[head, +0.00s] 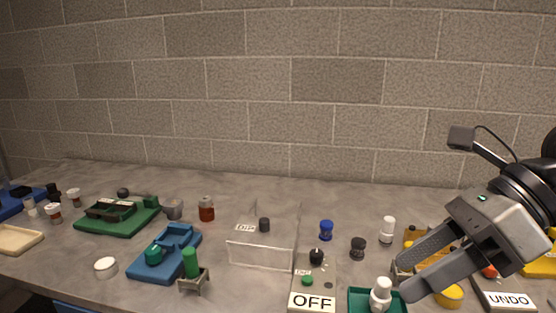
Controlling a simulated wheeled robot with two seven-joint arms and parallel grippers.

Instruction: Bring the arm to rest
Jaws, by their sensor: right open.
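My right gripper (402,272) comes in from the right and hangs above the right part of the table. Its two grey fingers point to the left and down, are spread apart, and nothing shows held between them. A small white bottle (380,293) stands in a dark green tray (359,301) close to the lower finger; I cannot tell whether they touch. My left gripper is not in view.
The grey table (330,198) holds a green fixture (118,220), a blue fixture (165,254), a clear box (262,255), an OFF panel (312,300) and an UNDO panel (508,299). Several small bottles stand between them. A block wall (280,90) closes the back.

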